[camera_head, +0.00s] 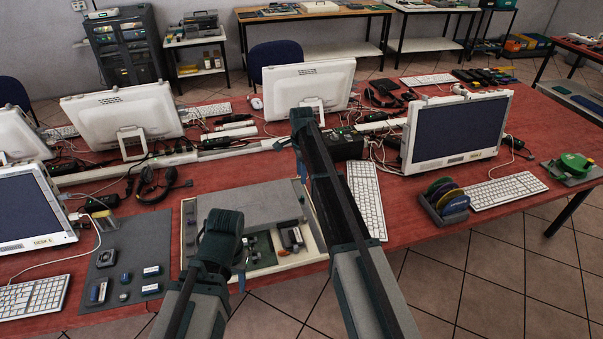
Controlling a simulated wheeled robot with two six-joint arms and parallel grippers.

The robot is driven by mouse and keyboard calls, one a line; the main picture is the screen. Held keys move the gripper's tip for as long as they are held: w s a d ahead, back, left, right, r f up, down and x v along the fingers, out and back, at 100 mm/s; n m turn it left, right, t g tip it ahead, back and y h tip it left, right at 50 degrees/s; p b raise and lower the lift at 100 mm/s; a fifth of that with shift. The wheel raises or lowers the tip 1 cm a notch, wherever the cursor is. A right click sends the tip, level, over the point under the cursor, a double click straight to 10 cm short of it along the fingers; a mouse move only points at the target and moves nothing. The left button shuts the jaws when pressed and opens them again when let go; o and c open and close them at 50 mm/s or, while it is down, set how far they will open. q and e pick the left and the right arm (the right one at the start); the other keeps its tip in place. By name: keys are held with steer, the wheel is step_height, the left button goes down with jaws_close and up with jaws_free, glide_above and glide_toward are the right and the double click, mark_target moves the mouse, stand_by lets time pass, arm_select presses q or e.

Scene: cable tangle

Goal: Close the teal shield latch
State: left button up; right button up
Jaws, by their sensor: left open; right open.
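A shallow beige case (317,243) lies at the table's front edge. A grey panel covers its back part, and a green circuit board (262,243) with metal-coloured parts shows in its front part. I cannot pick out a teal shield latch for certain; my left arm hides part of the case. My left gripper (241,272) is open, over the front left of the case. My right gripper (299,158) is open, above and behind the case's back right corner. Neither gripper visibly holds anything.
A grey mat (120,262) with small parts lies left of the case. A white keyboard (366,200) stands close on its right, then cable spools (446,202). Monitors (455,130), a headset (156,182) and loose cables crowd the red table (405,245) behind.

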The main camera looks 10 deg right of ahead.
arm_select(q)
step_height(320, 180, up, 3)
steer(key=shift+r+p, duration=0.1)
steer(key=shift+p, duration=0.85)
arm_select(e)
step_height(320, 180, up, 3)
steer(key=shift+s, duration=0.1)
steer(key=s+a+n, duration=0.5)
steer(key=s+n, duration=0.2)
steer(key=s, duration=0.5)
steer(key=s+a+n, duration=0.5)
steer(key=s+n, duration=0.2)
steer(key=s, duration=0.5)
steer(key=s+a+n+h, duration=0.1)
steer(key=s+a+n, duration=0.4)
steer(key=s, duration=0.7)
steer(key=shift+n, duration=1.2)
arm_select(q)
steer(key=shift+s, duration=0.1)
arm_select(e)
steer(key=shift+s, duration=0.15)
